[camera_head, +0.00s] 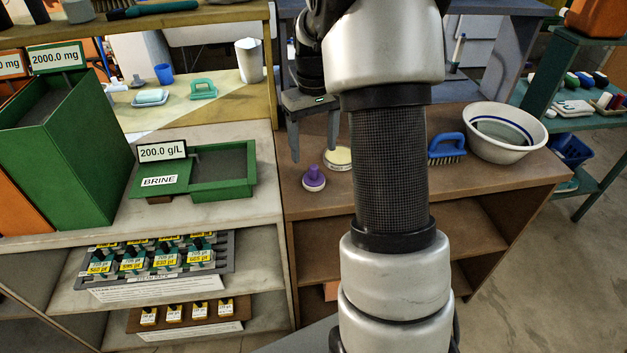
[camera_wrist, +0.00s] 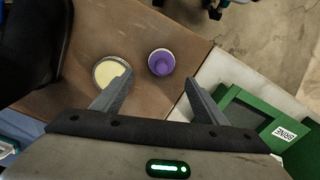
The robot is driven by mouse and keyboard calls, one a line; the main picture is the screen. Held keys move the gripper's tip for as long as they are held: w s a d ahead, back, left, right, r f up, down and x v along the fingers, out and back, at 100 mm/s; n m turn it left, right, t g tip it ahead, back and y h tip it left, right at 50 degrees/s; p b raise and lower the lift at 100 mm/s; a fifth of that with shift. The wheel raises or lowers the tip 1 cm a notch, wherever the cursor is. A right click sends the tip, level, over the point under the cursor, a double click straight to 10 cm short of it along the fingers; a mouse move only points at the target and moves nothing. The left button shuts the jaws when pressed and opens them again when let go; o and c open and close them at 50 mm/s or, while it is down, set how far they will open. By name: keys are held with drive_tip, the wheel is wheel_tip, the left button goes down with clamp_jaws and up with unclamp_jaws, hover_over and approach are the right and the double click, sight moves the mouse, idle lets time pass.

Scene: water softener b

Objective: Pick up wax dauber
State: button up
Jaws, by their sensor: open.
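The wax dauber is most likely the small purple knobbed piece with a pale rim (camera_head: 314,178), standing upright on the brown wooden bench top. It also shows in the wrist view (camera_wrist: 160,62), seen from above. A round tin with pale yellow contents (camera_head: 338,158) sits close beside it; the tin also shows in the wrist view (camera_wrist: 112,73), partly behind a finger. My gripper (camera_head: 313,150) is open and empty above the bench, with its fingers pointing down. In the wrist view (camera_wrist: 158,88) the purple piece lies between the finger lines, beyond the tips.
A green brine tray (camera_head: 222,188) stands on the pale counter to the left. A blue brush (camera_head: 446,150) and a white basin (camera_head: 505,132) are on the bench at right. The bench front left of my arm is clear.

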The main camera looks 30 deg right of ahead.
sight(314, 166)
wheel_tip(314, 166, down, 4)
drive_tip(key=shift+r, duration=0.25)
drive_tip(key=shift+s+a+f+b, duration=0.1)
drive_tip(key=shift+s+f+b, duration=0.1)
drive_tip(key=shift+f, duration=1.15)
drive_tip(key=shift+s+f+b, duration=0.1)
drive_tip(key=shift+f+b, duration=0.05)
drive_tip(key=shift+f, duration=1.15)
drive_tip(key=shift+c, duration=0.5)
drive_tip(key=c, duration=1)
